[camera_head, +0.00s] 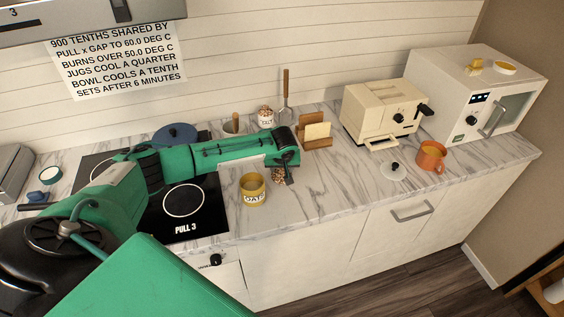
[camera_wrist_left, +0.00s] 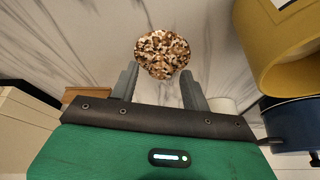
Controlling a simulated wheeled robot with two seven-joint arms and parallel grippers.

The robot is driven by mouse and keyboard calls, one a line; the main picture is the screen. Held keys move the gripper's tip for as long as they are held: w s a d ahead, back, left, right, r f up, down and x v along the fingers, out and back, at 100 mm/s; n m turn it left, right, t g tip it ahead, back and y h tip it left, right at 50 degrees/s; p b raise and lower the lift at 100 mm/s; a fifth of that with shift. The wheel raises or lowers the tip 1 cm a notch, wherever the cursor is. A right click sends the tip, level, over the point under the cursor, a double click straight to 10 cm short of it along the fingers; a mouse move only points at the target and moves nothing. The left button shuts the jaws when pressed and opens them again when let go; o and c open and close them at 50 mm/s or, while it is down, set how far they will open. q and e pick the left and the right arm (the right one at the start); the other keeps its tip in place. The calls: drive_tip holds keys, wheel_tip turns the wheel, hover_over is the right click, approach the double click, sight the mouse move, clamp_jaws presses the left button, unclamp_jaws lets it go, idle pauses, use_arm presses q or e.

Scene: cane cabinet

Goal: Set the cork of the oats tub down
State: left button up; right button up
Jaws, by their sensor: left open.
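The oats tub (camera_head: 253,195) is a yellow tub with an OATS label, standing at the counter's front edge with its top uncovered. It also shows in the left wrist view (camera_wrist_left: 262,55) at the upper right. The cork (camera_head: 278,176) is speckled brown and white and sits just right of the tub, apart from it. In the left wrist view the cork (camera_wrist_left: 162,50) lies just beyond the fingertips. My left gripper (camera_head: 287,175) points down at the cork. Its fingers (camera_wrist_left: 158,75) are spread and hold nothing. My right gripper is not in view.
The black hob (camera_head: 160,218) lies left of the tub. A wooden holder (camera_head: 316,143), a salt jar (camera_head: 265,117) and a cream toaster (camera_head: 378,112) stand behind. A glass lid (camera_head: 394,171) and an orange mug (camera_head: 431,155) are at right. Marble between is clear.

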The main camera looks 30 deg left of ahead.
use_arm(q)
drive_tip(key=b+v, duration=0.2)
drive_tip(key=v, duration=0.9)
drive_tip(key=shift+s, duration=0.15)
drive_tip(key=shift+d+r, duration=0.15)
